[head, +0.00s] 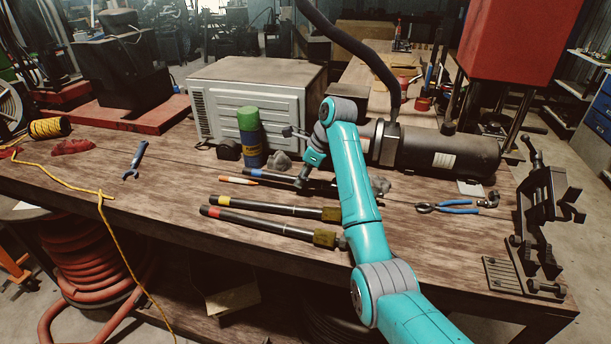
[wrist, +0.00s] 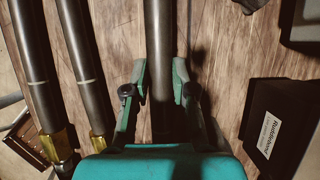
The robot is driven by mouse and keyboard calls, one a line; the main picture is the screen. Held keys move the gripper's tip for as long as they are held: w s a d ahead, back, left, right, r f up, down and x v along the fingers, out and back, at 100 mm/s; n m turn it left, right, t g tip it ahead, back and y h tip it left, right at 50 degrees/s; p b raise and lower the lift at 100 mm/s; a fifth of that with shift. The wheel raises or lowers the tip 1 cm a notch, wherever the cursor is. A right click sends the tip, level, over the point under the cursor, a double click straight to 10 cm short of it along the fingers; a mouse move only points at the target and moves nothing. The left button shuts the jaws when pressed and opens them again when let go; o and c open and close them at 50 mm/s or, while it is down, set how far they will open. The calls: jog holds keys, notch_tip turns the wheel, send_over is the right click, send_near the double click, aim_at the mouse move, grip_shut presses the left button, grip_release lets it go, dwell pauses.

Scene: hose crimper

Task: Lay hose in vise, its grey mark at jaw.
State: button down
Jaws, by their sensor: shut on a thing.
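Three dark hoses lie on the wooden bench: a red-banded hose (head: 257,222), a yellow-banded hose (head: 265,206) and a blue-banded hose (head: 272,176). The red and yellow ones have brass-coloured end fittings and thin light marks. My gripper (head: 303,183) is low over the bench, shut on the blue-banded hose. In the wrist view the held hose (wrist: 159,50) runs between the fingers of my gripper (wrist: 160,88); no grey mark shows on its visible part. The black vise (head: 542,225) stands at the bench's right end, well away from my gripper. My arm hides the hose's right end.
A green and blue can pair (head: 250,140) and a grey metal box (head: 258,95) stand behind the hoses. A dark cylinder machine (head: 440,150) lies behind my arm. The bench front right is mostly clear.

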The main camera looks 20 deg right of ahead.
jog(key=shift+f, duration=0.55)
jog(key=c, duration=1)
grip_release()
jog(key=shift+o, duration=0.2)
